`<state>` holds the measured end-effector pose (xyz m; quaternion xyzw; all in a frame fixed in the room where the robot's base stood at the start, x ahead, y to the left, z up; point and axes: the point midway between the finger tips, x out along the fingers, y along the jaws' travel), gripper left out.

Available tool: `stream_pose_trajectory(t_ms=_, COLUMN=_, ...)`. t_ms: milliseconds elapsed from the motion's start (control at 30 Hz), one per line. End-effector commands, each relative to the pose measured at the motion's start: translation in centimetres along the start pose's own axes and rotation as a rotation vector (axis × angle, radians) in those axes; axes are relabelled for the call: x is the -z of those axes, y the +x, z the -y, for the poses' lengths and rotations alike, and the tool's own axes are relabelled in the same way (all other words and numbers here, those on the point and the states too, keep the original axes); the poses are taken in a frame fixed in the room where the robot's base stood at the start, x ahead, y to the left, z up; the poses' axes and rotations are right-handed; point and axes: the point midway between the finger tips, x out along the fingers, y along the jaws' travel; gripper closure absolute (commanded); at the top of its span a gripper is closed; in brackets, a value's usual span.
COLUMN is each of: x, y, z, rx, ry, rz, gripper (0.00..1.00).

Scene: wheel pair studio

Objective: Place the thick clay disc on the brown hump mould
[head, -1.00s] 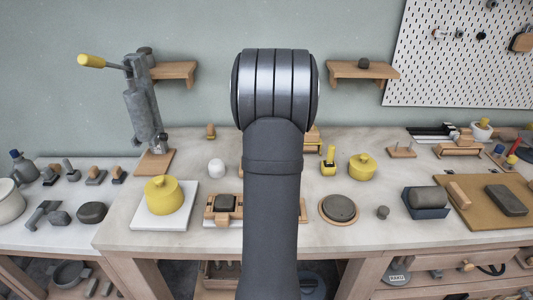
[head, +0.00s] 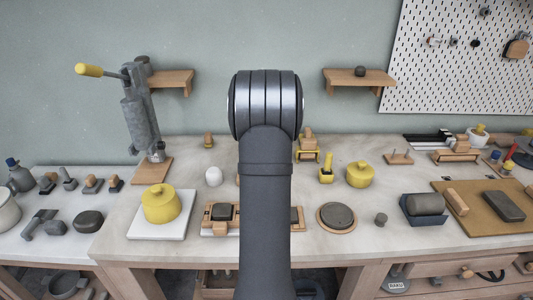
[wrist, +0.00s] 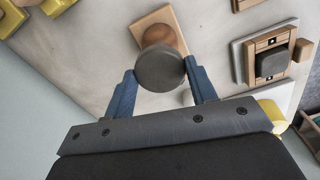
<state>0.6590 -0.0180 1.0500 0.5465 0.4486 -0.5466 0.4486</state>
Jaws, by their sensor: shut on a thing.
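In the wrist view, my gripper (wrist: 162,84) is shut on the thick clay disc (wrist: 158,70), a dark grey round held between two blue fingers. The brown hump mould (wrist: 165,36), a rounded brown dome on a square pale wooden board (wrist: 143,22), shows just past the disc. The disc covers part of the mould in this view. I cannot tell whether they touch or how far apart they are. In the head view my arm hides the gripper, the held disc and the mould.
A wooden frame with a dark block (wrist: 272,64) lies right of the mould. In the head view, a yellow lidded pot (head: 161,204) stands on a white tile at left. A grey disc on a round wooden bat (head: 336,216) and another yellow pot (head: 360,175) are right of my arm.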

Motion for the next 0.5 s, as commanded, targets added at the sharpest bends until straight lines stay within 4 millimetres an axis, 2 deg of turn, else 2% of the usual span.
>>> stream_pose_trajectory(t_ms=167, x=0.3, y=1.2, z=-0.1, rx=0.002, ry=0.0, rz=0.0, gripper=0.72)
stream_pose_trajectory(t_ms=367, x=0.3, y=4.0, z=-0.1, rx=0.002, ry=0.0, rz=0.0, gripper=0.72)
stream_pose_trajectory(t_ms=500, x=0.3, y=4.2, z=-0.1, rx=0.0, ry=0.0, rz=0.0, gripper=0.72)
